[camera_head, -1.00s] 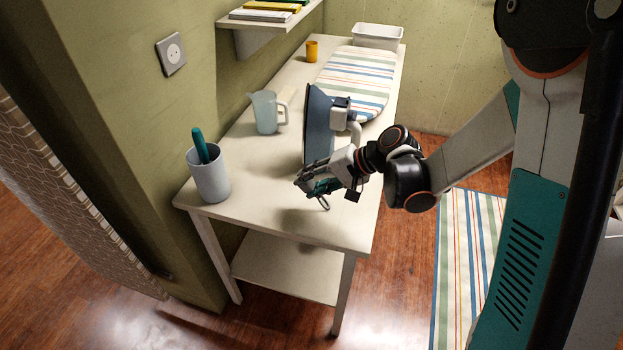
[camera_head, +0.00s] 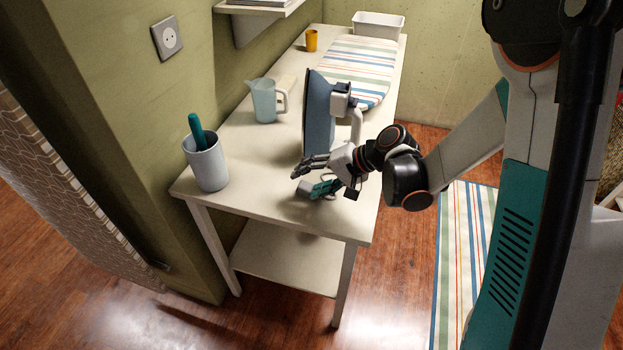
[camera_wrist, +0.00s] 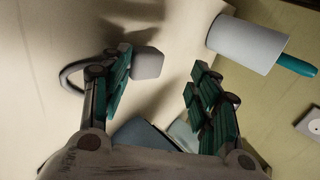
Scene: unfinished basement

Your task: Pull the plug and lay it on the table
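The plug (camera_head: 306,188) is a small pale grey block on the near part of the white table (camera_head: 270,215). In the wrist view the plug (camera_wrist: 148,62) is beside the tip of the left finger, with a grey cord loop (camera_wrist: 70,76) behind that finger. I cannot tell whether plug and finger touch. My gripper (camera_head: 304,180) is open low over the table, its fingers spread wide; they also show in the wrist view (camera_wrist: 166,75). The wall socket (camera_head: 167,38) has nothing in it.
A blue iron (camera_head: 318,115) stands upright just behind my gripper. A grey cup (camera_head: 207,165) with a teal-handled item stands at the left edge. A clear jug (camera_head: 264,102), an orange cup (camera_head: 311,41), a striped ironing pad (camera_head: 360,65) and a white bin (camera_head: 378,26) are farther back.

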